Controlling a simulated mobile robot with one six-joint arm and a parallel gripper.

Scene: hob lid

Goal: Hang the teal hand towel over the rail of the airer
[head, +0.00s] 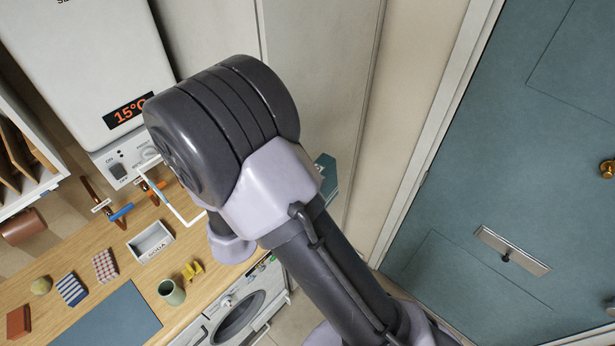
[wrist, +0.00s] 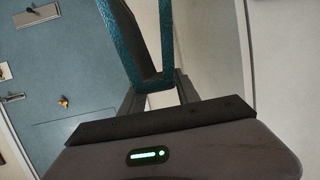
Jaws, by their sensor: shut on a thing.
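The teal hand towel (wrist: 167,42) is in the wrist view, folded, with its textured edges running up out of the top of the picture. My gripper (wrist: 157,88) is shut on the towel, one dark finger on each side of its lower edge. In the head view a small teal patch of the towel (head: 327,168) shows beside my arm; the arm hides the rest and my gripper. A thin white frame (head: 186,211) stands out below the white boiler. I cannot tell whether it is the airer's rail.
A washing machine (head: 240,318) is below. A blue door (head: 470,220) with brass knob fills the right.

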